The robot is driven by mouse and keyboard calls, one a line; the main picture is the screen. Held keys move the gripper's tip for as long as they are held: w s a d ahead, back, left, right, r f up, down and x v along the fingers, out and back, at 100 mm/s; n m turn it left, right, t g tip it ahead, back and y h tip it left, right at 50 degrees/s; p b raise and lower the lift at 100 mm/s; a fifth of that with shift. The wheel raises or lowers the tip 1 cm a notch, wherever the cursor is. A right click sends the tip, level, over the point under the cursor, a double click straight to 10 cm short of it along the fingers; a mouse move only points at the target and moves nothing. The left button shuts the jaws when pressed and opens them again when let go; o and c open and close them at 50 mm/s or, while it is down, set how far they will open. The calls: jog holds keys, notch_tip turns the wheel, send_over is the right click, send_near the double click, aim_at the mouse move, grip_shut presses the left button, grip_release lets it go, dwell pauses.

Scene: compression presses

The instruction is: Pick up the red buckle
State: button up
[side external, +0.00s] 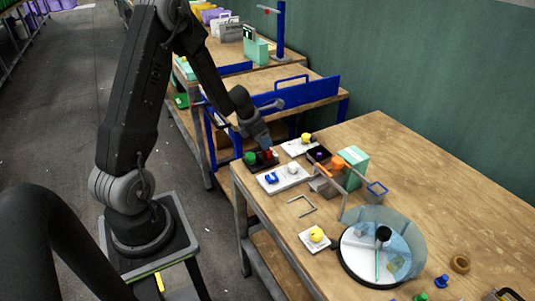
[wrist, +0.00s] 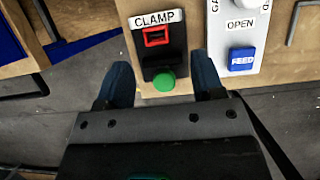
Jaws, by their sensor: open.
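The red buckle (wrist: 157,37), a small rectangular red piece, is on a black block (wrist: 165,57) under a white "CLAMP" label in the wrist view. A green round knob (wrist: 164,82) is at the block's near end. In the side external view the red buckle (side external: 269,153) shows as a small red spot just below my gripper (side external: 264,144). In the wrist view my gripper (wrist: 163,76) is open and empty, with its dark fingers on either side of the green knob. The buckle lies beyond the fingertips. I cannot tell the height gap.
The wooden table (side external: 450,190) also holds a round glass-walled dish (side external: 350,262), a mint box (side external: 354,166) and several small parts. The table's left edge is close to the block.

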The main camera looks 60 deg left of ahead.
jog(key=shift+a+x, duration=0.2)
jog(key=shift+x, duration=2.85)
jog(key=shift+w, duration=0.15)
jog(key=shift+r, duration=0.1)
jog(key=c, duration=1)
jog(key=shift+r, duration=0.2)
jog(key=shift+r, duration=1.65)
jog(key=s+a+r, duration=0.6)
jog(key=s+r, duration=0.1)
jog(key=s, duration=0.2)
jog(key=shift+s+r, duration=0.15)
jog(key=shift+s, duration=0.25)
